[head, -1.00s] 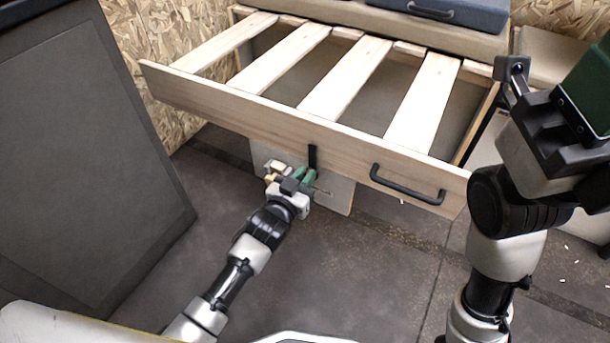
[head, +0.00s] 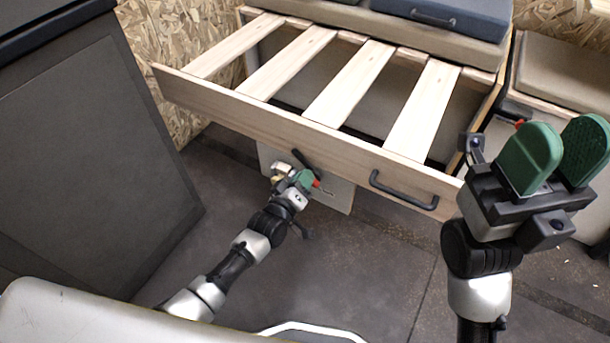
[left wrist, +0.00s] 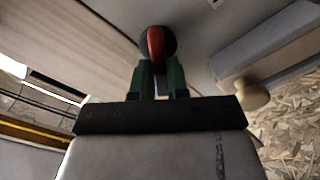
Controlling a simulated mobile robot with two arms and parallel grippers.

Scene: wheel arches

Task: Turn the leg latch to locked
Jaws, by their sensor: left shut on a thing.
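A pale leg panel (head: 335,196) hangs below the frame's front board, behind the gripper. My right gripper (head: 561,155) is raised at the right, with its two green fingers apart and empty, away from the latch.
The wooden front board (head: 240,122) carries a black handle (head: 403,190) right of the latch. Pale slats (head: 345,85) lie behind it. A large dark panel (head: 90,160) stands at the left. The floor (head: 350,265) in front is clear.

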